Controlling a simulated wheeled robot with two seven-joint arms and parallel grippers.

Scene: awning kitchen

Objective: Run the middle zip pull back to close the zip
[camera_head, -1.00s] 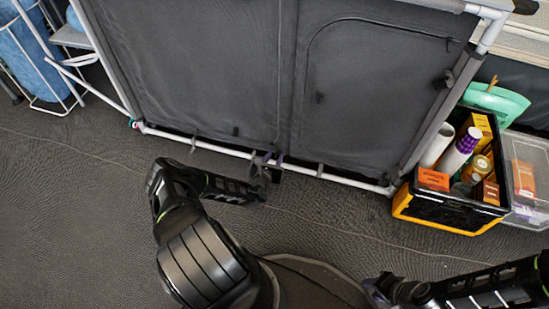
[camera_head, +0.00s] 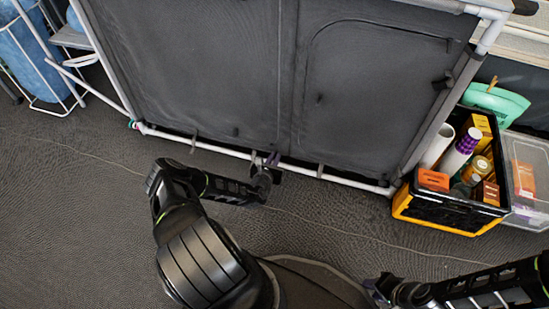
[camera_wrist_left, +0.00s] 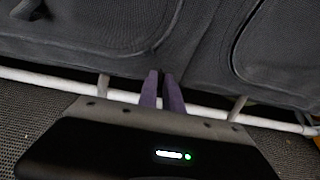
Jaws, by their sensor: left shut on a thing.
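The dark grey fabric cabinet front (camera_head: 205,75) fills the upper middle of the head view, with a vertical seam down its middle. The fabric also shows in the left wrist view (camera_wrist_left: 215,45). My left gripper (camera_head: 272,158) is low at the cabinet's bottom edge, near the foot of that seam. In the left wrist view its two purple fingers (camera_wrist_left: 161,78) are nearly together against the fabric. The middle zip pull is hidden between or behind the fingertips. My right gripper (camera_head: 377,289) is low at the right, away from the cabinet; its jaw opening is unclear.
A white tube frame (camera_head: 345,180) runs along the cabinet's bottom, just under my left fingers. A black and orange crate (camera_head: 432,215) of bottles and boxes stands at the right, beside a clear bin (camera_head: 527,205). A blue container (camera_head: 28,60) stands far left. The floor in front is clear.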

